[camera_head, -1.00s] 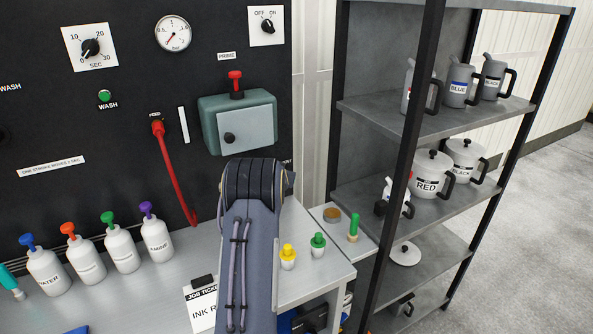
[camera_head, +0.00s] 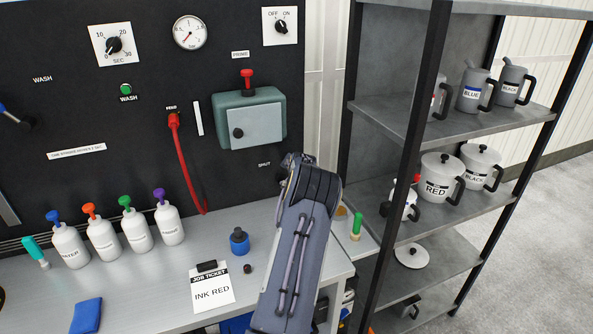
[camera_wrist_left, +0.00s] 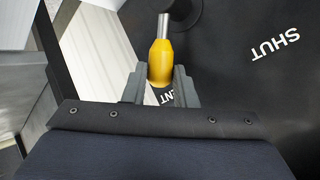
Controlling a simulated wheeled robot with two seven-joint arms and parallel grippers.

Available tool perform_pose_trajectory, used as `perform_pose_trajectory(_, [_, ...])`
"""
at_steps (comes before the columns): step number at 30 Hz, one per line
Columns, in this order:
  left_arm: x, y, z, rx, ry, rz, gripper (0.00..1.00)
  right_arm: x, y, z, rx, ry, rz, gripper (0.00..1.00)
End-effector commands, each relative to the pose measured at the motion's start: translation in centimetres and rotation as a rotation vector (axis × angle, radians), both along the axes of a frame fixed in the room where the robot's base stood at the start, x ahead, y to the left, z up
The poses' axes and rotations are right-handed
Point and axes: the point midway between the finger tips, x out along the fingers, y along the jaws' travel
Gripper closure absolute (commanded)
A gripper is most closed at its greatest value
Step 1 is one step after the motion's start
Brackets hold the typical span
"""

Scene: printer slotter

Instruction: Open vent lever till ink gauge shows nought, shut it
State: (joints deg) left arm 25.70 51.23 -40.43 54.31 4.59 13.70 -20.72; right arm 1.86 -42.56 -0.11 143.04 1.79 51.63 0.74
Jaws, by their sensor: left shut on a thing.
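The vent lever shows in the left wrist view as a yellow grip (camera_wrist_left: 160,62) on a metal rod running to a dark round hub. My left gripper (camera_wrist_left: 160,80) is shut on the yellow grip. The word SHUT (camera_wrist_left: 275,44) is on the black panel beside it; another label is partly covered by the fingers. In the head view my arm hides the gripper and lever, near the SHUT label (camera_head: 264,164). A round dial gauge (camera_head: 190,33) is at the top of the panel; its needle is too small to read surely. My right gripper is in neither view.
A green-grey box (camera_head: 222,135) with a red top knob is above the lever area. A shelf rack (camera_head: 428,100) with jugs and pots stands close right.

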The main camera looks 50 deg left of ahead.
Motion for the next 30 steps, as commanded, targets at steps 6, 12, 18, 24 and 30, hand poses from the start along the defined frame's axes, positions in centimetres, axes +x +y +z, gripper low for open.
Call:
perform_pose_trajectory(6, [0.0, -0.1, -0.1, -0.001, 0.003, -0.003, 0.71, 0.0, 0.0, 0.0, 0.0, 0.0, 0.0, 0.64])
perform_pose_trajectory(12, [0.0, -0.1, -0.1, -0.001, 0.002, -0.002, 0.53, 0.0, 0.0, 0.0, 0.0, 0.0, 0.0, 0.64])
perform_pose_trajectory(18, [0.0, -0.1, 0.0, 0.0, 0.001, -0.001, 0.53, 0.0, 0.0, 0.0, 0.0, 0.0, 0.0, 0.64])
perform_pose_trajectory(24, [-0.6, -1.4, 1.0, 0.001, -0.001, -0.004, 0.53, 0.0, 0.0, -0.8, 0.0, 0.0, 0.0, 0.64])
perform_pose_trajectory(30, [-2.1, -3.8, 3.0, -0.001, -0.003, -0.003, 0.53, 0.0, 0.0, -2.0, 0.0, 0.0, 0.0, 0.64])
